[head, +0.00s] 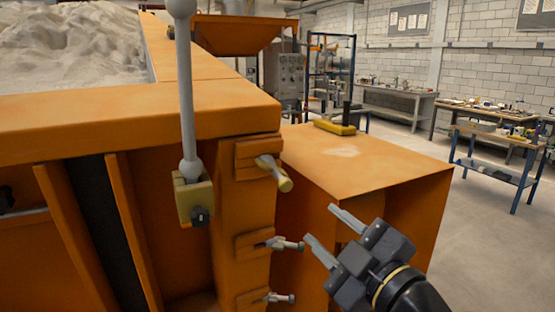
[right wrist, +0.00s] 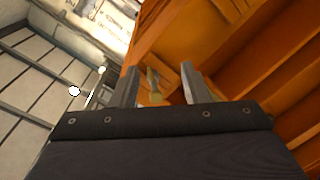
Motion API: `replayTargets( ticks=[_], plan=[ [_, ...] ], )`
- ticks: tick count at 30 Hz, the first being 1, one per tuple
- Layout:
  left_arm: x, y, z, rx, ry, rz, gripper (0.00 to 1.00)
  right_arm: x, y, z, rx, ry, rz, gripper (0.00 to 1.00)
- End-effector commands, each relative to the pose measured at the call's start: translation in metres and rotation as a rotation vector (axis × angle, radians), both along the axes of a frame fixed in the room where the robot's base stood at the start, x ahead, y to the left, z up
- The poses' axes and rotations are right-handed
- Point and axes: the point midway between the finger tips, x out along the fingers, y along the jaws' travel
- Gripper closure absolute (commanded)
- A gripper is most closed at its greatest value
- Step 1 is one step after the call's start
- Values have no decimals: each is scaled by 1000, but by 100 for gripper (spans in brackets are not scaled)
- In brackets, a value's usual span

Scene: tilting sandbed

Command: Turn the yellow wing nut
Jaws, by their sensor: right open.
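The yellow wing nut (head: 274,172) sticks out from an orange block near the top of the sandbed's corner post. In the right wrist view the yellow wing nut (right wrist: 154,86) shows between my two fingers, some way beyond them. My right gripper (head: 327,229) is open and empty, below and to the right of the wing nut, apart from it. In the right wrist view its two fingers (right wrist: 160,85) stand wide apart. My left gripper is not in view.
Two grey metal fasteners (head: 280,244) (head: 277,297) sit lower on the same post. A grey lever (head: 187,90) rises from a yellowish bracket (head: 194,200) left of the wing nut. An orange box (head: 390,172) with a yellow-handled tool (head: 334,127) stands behind my gripper.

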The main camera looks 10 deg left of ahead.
Motion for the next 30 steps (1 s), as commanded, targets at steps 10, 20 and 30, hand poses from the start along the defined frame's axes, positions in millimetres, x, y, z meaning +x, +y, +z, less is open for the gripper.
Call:
replayTargets(
  ticks=[10, 20, 30],
  plan=[
    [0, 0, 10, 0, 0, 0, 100, 6, 50, 51, -52, -244, -1, 58],
    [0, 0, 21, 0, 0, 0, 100, 43, 81, 61, -53, -243, -2, 58],
    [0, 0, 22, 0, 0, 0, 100, 52, 87, 63, -50, -243, -2, 58]
  ],
)
